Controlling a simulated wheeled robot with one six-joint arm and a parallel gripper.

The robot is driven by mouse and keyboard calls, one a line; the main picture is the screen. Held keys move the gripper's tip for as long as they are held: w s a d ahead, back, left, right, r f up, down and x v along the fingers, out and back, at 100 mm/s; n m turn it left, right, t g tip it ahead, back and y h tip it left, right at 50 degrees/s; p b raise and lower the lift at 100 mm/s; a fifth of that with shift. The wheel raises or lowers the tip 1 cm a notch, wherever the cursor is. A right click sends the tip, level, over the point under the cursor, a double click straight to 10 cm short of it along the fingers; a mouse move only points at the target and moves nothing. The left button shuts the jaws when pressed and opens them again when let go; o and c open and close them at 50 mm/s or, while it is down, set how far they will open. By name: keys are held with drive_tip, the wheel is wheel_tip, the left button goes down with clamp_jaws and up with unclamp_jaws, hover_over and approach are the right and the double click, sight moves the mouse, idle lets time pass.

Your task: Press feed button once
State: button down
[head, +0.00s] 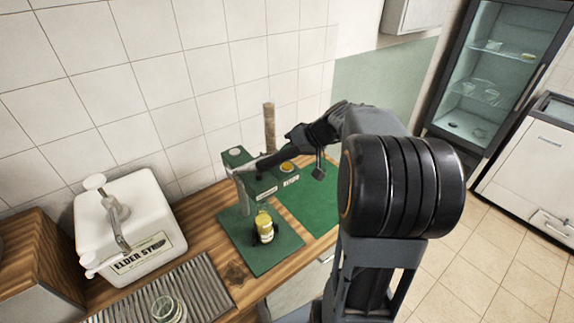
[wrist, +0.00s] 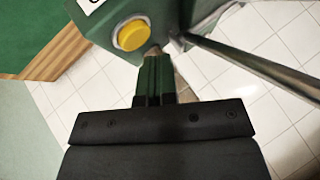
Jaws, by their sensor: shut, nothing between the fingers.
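A dark green machine (head: 236,158) stands on a green mat at the back of the counter. A round yellow button (head: 286,166) is on it, with small white labels below that I cannot read surely. A yellow button with a pale rim (wrist: 132,34) shows in the wrist view. My gripper (head: 262,163) reaches over the machine from the right. In the wrist view its fingers (wrist: 154,50) are shut and empty, with the tips just beside that button, not over its middle. I cannot tell whether the tips touch the housing. Part of the machine is hidden behind my gripper.
A small yellow-labelled jar (head: 264,228) stands on the mat before the machine. A white elder syrup dispenser (head: 125,230) is left, with a glass jar (head: 165,308) on a ribbed tray. A metal rod (wrist: 250,67) runs close to my fingertips.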

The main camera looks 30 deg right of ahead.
sight(289, 164)
drive_tip(key=shift+f+b, duration=0.2)
drive_tip(key=shift+b, duration=0.1)
idle(0.6)
drive_tip(key=shift+f+b, duration=0.25)
drive_tip(key=shift+b, duration=0.15)
drive_tip(key=shift+f+b, duration=0.5)
drive_tip(key=shift+b, duration=0.15)
idle(0.8)
drive_tip(key=shift+r, duration=0.1)
idle(0.3)
drive_tip(key=shift+r+p, duration=0.4)
drive_tip(key=shift+r, duration=0.45)
drive_tip(key=shift+r, duration=0.1)
drive_tip(key=shift+r+p, duration=1.4)
drive_tip(key=shift+r, duration=1.05)
